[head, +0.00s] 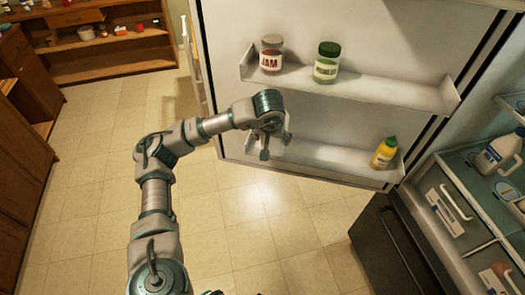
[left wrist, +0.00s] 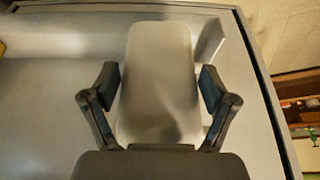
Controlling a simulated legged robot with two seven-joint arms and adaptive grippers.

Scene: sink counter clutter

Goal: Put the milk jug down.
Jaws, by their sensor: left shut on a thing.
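In the head view my left gripper (head: 275,143) is at the left end of the fridge door's lower shelf (head: 330,160). In the left wrist view its two fingers flank a plain off-white body with rounded corners, which I take for the milk jug (left wrist: 158,85). The gripper is shut on it. In the head view the gripper mostly hides the jug, and I cannot tell whether its base touches the shelf. My right gripper is not in view.
A yellow bottle (head: 384,153) stands at the lower shelf's right end; the shelf between is clear. A jam jar (head: 271,54) and a green-lidded jar (head: 327,64) stand on the upper shelf (head: 390,93). Another white jug (head: 499,153) is inside the fridge at right.

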